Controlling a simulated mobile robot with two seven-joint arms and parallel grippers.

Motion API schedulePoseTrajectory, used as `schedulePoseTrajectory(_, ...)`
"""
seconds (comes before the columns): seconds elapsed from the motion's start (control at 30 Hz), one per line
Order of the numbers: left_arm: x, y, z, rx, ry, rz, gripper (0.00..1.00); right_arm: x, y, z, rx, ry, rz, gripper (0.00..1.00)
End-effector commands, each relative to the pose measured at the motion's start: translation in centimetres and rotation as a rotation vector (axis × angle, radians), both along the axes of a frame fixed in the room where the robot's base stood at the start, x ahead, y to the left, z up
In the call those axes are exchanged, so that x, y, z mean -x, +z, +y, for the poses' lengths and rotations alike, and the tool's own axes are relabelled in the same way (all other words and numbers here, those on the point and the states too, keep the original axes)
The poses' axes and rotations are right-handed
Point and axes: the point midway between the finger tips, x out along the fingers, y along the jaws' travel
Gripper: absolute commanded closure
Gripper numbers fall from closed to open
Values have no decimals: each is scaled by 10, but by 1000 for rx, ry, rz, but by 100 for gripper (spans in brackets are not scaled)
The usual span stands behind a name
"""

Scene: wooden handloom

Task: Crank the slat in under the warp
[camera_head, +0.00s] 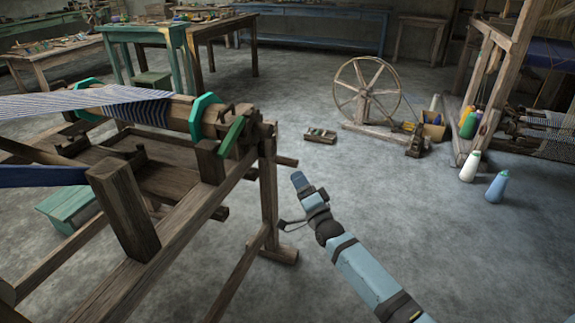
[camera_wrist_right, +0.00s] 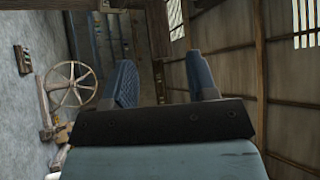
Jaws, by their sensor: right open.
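The striped blue-and-white warp (camera_head: 50,102) comes in from the left and wraps over the wooden beam (camera_head: 165,109) of the loom. The beam has green angular flanges (camera_head: 203,116). A green bar (camera_head: 232,135) stands tilted at its right end, and a wooden peg (camera_head: 287,161) sticks out to the right below it. I cannot make out a separate slat under the warp. My right gripper (camera_head: 299,182) is beside the loom's right post, apart from the peg. In the right wrist view its two fingers (camera_wrist_right: 163,82) are spread with nothing between them. My left gripper is out of view.
The loom's upright post and foot (camera_head: 270,205) stand close left of my right arm. A spinning wheel (camera_head: 366,92), a small wooden rack (camera_head: 320,136) and white (camera_head: 470,167) and blue (camera_head: 497,187) cones are on the floor. The floor right of my arm is clear.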

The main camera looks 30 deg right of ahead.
Motion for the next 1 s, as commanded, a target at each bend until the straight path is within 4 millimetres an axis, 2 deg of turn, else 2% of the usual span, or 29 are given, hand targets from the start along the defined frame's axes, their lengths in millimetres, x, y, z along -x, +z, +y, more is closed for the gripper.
schedulePoseTrajectory(0.1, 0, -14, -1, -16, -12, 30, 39, -25, 9, 1, -1, 0, -4, 47)
schedulePoseTrajectory(0.33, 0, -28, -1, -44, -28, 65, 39, -57, 23, 2, 0, 0, -1, 47)
schedulePoseTrajectory(0.5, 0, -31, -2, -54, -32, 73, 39, -67, 28, 3, 1, 0, 0, 47)
schedulePoseTrajectory(0.77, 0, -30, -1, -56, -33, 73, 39, -68, 29, 3, 1, 0, 1, 47)
schedulePoseTrajectory(0.8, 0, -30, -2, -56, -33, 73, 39, -68, 29, 3, 1, 0, 1, 50)
schedulePoseTrajectory(1.0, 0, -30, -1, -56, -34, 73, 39, -68, 29, 3, 1, 0, 1, 96)
